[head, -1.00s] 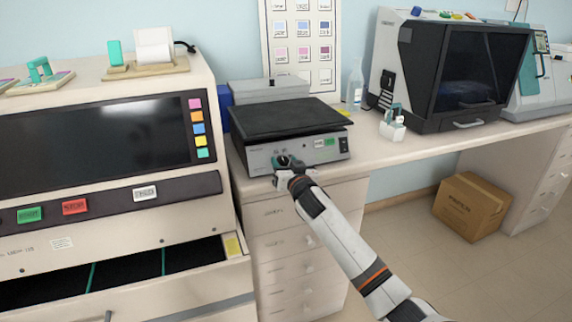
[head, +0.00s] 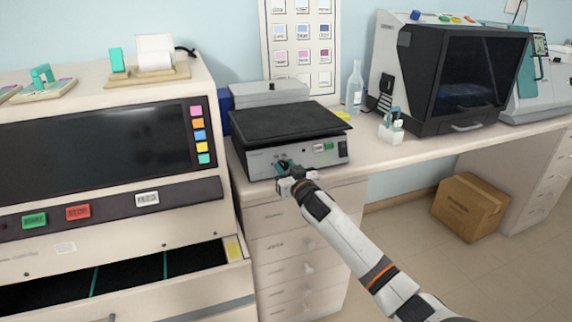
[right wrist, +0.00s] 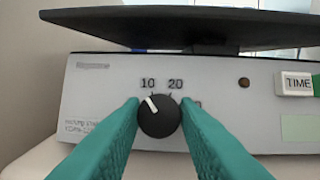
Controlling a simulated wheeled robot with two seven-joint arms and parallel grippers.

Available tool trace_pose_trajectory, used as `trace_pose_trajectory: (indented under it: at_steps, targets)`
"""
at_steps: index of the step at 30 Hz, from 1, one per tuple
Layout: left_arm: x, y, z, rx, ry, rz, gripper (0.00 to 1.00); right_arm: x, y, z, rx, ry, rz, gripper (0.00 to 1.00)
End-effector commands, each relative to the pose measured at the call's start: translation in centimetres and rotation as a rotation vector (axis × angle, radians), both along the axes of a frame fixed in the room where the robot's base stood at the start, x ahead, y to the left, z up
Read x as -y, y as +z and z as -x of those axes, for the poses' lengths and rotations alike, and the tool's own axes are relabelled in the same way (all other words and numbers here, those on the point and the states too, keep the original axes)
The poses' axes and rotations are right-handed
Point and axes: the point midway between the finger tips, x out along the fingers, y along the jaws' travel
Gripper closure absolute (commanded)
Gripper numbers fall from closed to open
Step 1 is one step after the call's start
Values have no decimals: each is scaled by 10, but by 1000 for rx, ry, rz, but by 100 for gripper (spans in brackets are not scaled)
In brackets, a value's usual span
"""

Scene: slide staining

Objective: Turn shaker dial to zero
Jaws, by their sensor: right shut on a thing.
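The black round dial (right wrist: 159,118) has a white pointer line tilted up and left, towards the printed 10. A 20 is printed to its upper right; another mark at the right is partly hidden by a finger. My right gripper (right wrist: 160,120) has its teal fingers on both sides of the dial, shut on it. It also shows at the shaker's front (head: 284,168). My left gripper is out of view.
The shaker's black platform (right wrist: 200,25) overhangs the panel above my fingers. A TIME button (right wrist: 296,84) sits to the right. A cream machine (head: 110,75) stands close on the left. A bottle (head: 355,88) and a white holder (head: 391,128) stand right of the shaker.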

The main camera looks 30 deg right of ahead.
Motion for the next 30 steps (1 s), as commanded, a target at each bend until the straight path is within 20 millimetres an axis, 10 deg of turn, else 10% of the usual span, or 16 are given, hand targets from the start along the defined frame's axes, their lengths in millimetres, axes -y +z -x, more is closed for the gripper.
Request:
trace_pose_trajectory:
  at_steps: [30]
  targets:
    - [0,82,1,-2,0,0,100,3,3,0,-146,252,607,95]
